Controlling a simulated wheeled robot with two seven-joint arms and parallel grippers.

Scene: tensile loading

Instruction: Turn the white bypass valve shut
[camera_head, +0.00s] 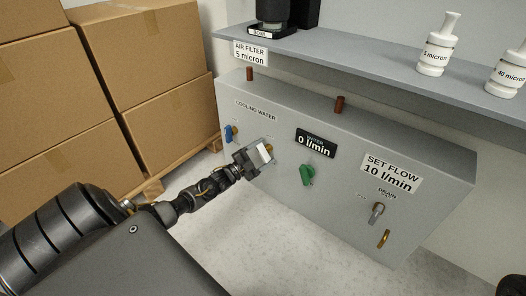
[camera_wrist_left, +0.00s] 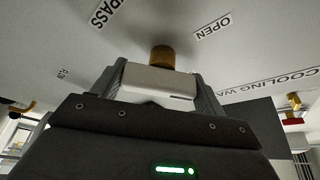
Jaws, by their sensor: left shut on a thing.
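The white bypass valve handle (camera_head: 263,154) is on the front of the grey panel, left of centre, on a brass stem (camera_wrist_left: 161,57). In the left wrist view the handle (camera_wrist_left: 160,83) lies roughly level across the picture between my fingers. My left gripper (camera_head: 257,157) is shut on it, and the fingers partly hide the handle and the labels around it. The label ending in "PASS" (camera_wrist_left: 104,12) and the "OPEN" label (camera_wrist_left: 212,27) show beyond the stem. My right gripper is not identifiable in these views.
A blue valve (camera_head: 230,133) is left of my gripper and a green valve (camera_head: 307,175) right of it. The meter (camera_head: 315,144) reads 0 l/min; a sign (camera_head: 391,174) says "SET FLOW 10 l/min". A drain valve (camera_head: 377,212) is further right. Cardboard boxes (camera_head: 150,60) stand left. A shelf (camera_head: 350,62) overhangs the panel.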

